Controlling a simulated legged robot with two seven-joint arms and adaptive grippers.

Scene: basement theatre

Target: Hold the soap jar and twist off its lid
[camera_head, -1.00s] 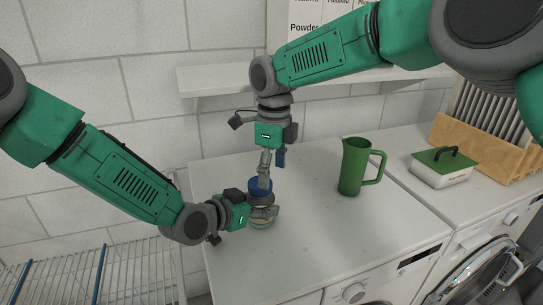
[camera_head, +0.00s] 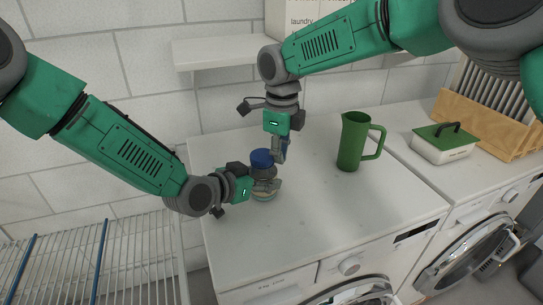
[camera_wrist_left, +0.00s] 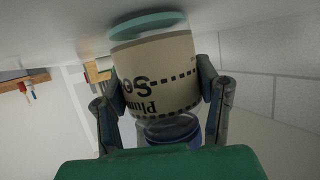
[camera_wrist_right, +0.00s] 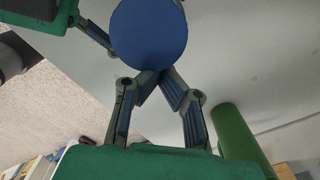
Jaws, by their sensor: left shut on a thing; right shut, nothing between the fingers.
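The soap jar (camera_head: 265,194) is upright at the left part of the white counter, with a cream label and teal base in the left wrist view (camera_wrist_left: 155,60). Its blue lid (camera_head: 261,158) sits on top, a round disc in the right wrist view (camera_wrist_right: 149,35). My left gripper (camera_head: 262,176) is shut around the jar's body from the left, a finger on each side of the label. My right gripper (camera_head: 281,158) points down just right of the lid. Its fingertips meet by the lid's edge, with nothing between them. Whether they touch the lid is unclear.
A green pitcher (camera_head: 351,145) stands to the right on the counter (camera_head: 330,215). Farther right are a white box with a green lid (camera_head: 443,142) and a wooden rack (camera_head: 480,125). A shelf (camera_head: 222,54) is on the wall behind. A wire rack (camera_head: 70,265) is at lower left.

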